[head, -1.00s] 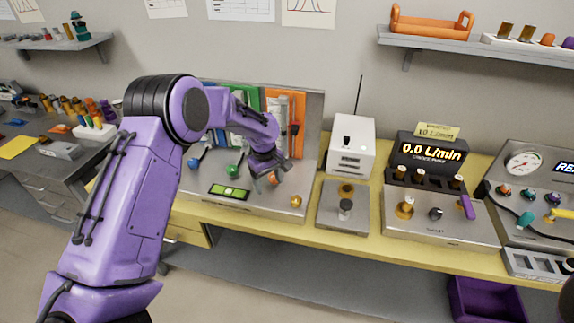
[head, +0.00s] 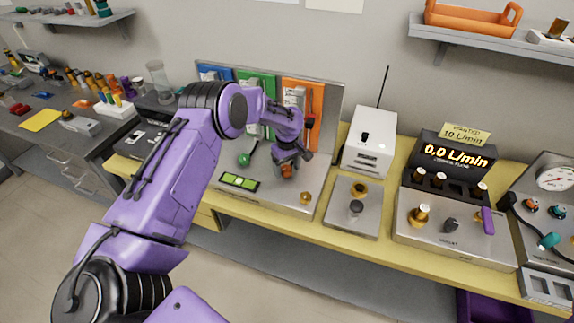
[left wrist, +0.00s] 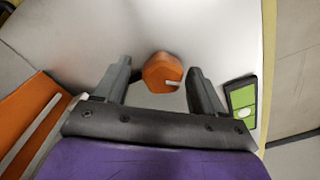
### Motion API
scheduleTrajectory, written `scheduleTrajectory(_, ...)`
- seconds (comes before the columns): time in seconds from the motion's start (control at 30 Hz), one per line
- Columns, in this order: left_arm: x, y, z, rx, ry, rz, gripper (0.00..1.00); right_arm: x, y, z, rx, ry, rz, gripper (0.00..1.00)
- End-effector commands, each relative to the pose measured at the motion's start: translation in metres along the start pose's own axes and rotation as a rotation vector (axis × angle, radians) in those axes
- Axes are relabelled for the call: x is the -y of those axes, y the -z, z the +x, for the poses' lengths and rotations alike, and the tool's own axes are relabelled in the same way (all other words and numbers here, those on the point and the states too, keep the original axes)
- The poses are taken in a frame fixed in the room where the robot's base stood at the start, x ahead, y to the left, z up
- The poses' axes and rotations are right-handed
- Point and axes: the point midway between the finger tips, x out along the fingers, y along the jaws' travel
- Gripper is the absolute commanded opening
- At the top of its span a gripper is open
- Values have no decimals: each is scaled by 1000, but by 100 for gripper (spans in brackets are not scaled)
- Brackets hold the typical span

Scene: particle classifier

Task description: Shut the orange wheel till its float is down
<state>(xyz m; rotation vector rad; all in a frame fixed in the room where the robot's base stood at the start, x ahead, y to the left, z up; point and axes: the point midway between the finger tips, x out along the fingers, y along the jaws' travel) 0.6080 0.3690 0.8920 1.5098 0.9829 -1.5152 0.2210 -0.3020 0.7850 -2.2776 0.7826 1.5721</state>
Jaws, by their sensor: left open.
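The orange wheel (head: 286,171) sits on the metal bench panel, partly hidden by my left gripper (head: 291,161) in the head view. In the left wrist view the orange wheel (left wrist: 162,73) has a white pointer mark and lies between the tips of my open left gripper (left wrist: 160,77), with a gap on each side. The orange meter panel (head: 290,88) stands behind it; its edge also shows in the left wrist view (left wrist: 28,118). I cannot make out the float's height. My right gripper is not in view.
A green-and-black level (head: 238,181) lies just left of the wheel, and a green wheel (head: 243,159) is behind it. A brass knob (head: 306,198) is at the panel's front right. A white box (head: 369,143) and a display reading 0.0 L/min (head: 455,158) stand to the right.

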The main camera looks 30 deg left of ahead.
Motion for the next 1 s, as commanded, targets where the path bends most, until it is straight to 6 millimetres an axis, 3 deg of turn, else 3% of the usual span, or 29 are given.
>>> scheduleTrajectory(0.23, 1, 1, 1, 0, -1, -2, 66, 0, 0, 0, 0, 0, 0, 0)
scheduleTrajectory(0.4, 1, 1, 1, 0, -1, -1, 14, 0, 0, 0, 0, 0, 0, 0)
scheduleTrajectory(0.77, 1, 1, 1, 0, 0, 39, 14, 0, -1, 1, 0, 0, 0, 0)
scheduleTrajectory(1.0, 0, 1, 2, 0, -1, 181, 14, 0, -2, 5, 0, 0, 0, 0)
